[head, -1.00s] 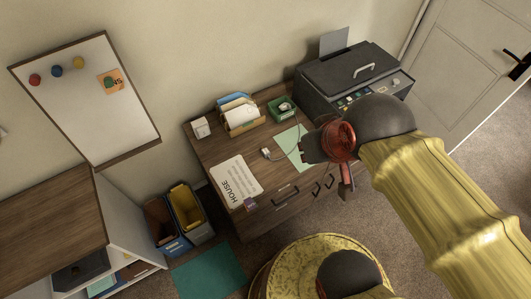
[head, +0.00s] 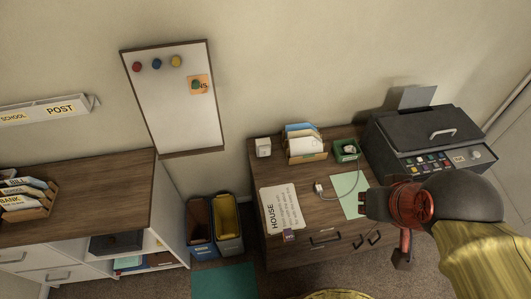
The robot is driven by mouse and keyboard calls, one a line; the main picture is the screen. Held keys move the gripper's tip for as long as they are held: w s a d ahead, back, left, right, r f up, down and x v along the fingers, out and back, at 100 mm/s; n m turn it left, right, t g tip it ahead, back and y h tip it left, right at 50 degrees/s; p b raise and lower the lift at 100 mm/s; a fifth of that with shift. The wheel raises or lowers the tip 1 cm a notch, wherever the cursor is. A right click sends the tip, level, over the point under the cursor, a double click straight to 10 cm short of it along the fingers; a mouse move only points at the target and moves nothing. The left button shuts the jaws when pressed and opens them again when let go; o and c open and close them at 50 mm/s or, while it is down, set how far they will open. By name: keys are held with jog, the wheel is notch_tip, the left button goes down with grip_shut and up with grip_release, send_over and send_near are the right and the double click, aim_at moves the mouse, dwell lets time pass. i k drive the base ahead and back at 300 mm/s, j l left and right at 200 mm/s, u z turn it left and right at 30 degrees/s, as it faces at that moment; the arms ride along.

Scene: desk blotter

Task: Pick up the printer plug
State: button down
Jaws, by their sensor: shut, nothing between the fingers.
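The printer plug (head: 319,187) is small and white and lies on the wooden desk (head: 300,180). A thin cable (head: 346,192) runs from it to the right and curves up toward the green tray. My gripper (head: 364,203) is dark, shut and empty. In the picture it is to the right of the plug, over the pale green sheet, and apart from the plug. Its fingers are small and partly blend into the dark wrist.
A printer (head: 430,140) stands at the desk's right. A green tray (head: 346,150), a letter rack (head: 305,145) and a white box (head: 263,147) are along the back. A HOUSE sheet (head: 282,209) lies front left. Bins (head: 229,225) stand left of the desk.

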aim_at(317, 188)
jog(key=i+l+u, duration=0.15)
jog(key=u, duration=0.2)
jog(key=l+u, duration=0.35)
jog(key=i+l+u, duration=0.15)
jog(key=l+u, duration=0.2)
jog(key=j, duration=0.05)
